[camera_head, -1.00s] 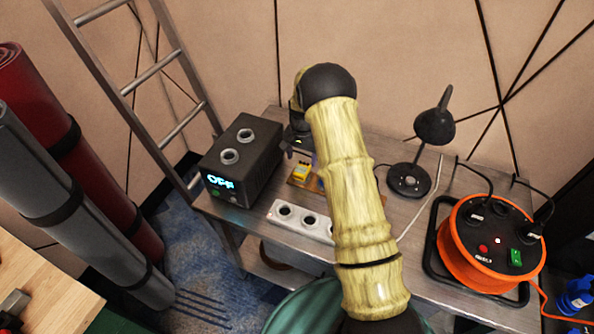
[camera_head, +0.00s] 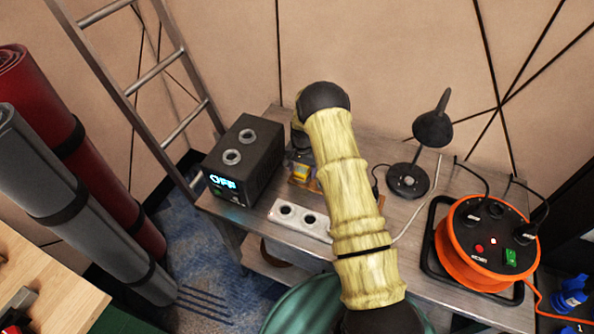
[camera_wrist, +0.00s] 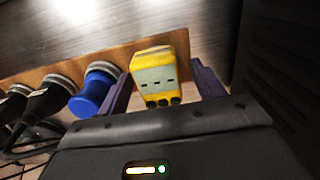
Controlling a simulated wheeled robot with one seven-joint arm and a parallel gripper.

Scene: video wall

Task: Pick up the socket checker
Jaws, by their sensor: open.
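The socket checker appears to be the small yellow device with a pale grey face (camera_wrist: 155,76) in the wrist view. It sits at the end of a brown wooden strip (camera_wrist: 118,62). In the head view the yellow device (camera_head: 301,173) is on the metal bench, partly hidden by my gripper. My gripper (camera_wrist: 162,84) is open, with one purple-grey finger on each side of the device. I cannot tell whether either finger touches it. In the head view my gripper (camera_head: 299,157) is right over the device, mostly hidden by my arm.
On the strip beside the device are a blue plug (camera_wrist: 93,92) and black plugs (camera_wrist: 42,98). A black power box reading OFF (camera_head: 243,160) stands left on the bench. A white socket strip (camera_head: 298,220) lies in front. A desk lamp (camera_head: 408,181) and orange cable reel (camera_head: 487,245) are right.

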